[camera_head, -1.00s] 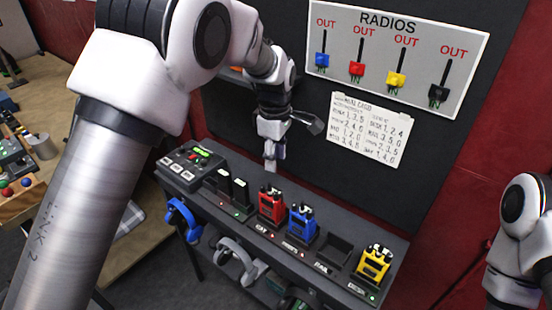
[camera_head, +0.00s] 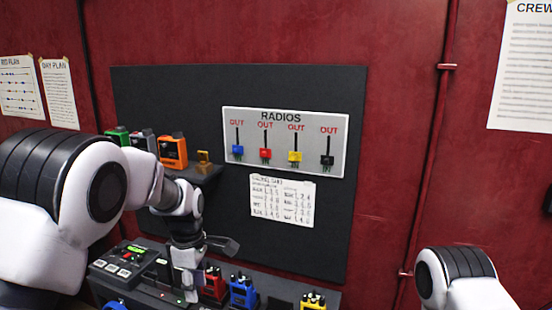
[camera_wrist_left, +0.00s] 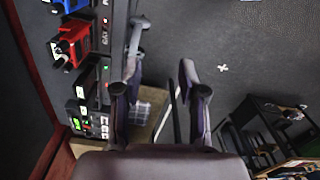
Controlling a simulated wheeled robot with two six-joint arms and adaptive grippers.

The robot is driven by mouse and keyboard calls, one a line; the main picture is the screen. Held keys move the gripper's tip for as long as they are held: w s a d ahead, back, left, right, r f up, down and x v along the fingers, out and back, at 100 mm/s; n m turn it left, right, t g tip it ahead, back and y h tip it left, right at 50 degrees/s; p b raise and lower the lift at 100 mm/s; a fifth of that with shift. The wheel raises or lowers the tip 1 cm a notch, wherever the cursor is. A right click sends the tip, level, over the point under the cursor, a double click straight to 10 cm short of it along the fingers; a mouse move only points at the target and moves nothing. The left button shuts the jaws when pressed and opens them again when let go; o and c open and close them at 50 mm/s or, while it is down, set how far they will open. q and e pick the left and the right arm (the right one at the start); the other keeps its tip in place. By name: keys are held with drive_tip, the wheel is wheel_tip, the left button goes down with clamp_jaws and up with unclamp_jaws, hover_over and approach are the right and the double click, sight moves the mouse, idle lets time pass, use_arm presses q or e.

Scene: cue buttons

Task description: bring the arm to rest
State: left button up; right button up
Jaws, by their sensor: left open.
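My left arm comes in from the left of the head view and bends down over the console. My left gripper (camera_head: 187,286) points down beside the red radio (camera_head: 213,283), overlapping the rack in the picture. In the left wrist view the two fingers (camera_wrist_left: 160,75) are apart with nothing between them.
The console with lit buttons (camera_head: 122,262) is left of the gripper. A shelf holds an orange device (camera_head: 173,151) and others. The RADIOS board (camera_head: 285,140) and a handwritten card (camera_head: 282,201) hang behind. In the wrist view, dark floor (camera_wrist_left: 235,60) lies right of the rack.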

use_arm(q)
drive_tip(key=s+a+f+g+b, duration=0.2)
drive_tip(key=s+f, duration=0.4)
drive_tip(key=f, duration=0.5)
drive_tip(key=s+a+f+g+b, duration=0.1)
drive_tip(key=s+f+g+b, duration=0.1)
drive_tip(key=s+f, duration=0.65)
drive_tip(key=s+a+f+m+b, duration=0.2)
drive_tip(key=s+f+m, duration=0.3)
drive_tip(key=s+f, duration=0.55)
drive_tip(key=s+a+f+m+b, duration=0.2)
drive_tip(key=s+f+m, duration=0.45)
drive_tip(key=s, duration=0.65)
drive_tip(key=w+m+t, duration=0.2)
drive_tip(key=m, duration=0.1)
drive_tip(key=w+m+t, duration=0.1)
drive_tip(key=w+t, duration=0.1)
drive_tip(key=shift+w+a+f+m+p, duration=0.1)
drive_tip(key=shift+f+m+p, duration=0.15)
drive_tip(key=shift+f+p, duration=0.1)
use_arm(e)
wheel_tip(320, 180, down, 8)
drive_tip(key=shift+w, duration=0.4)
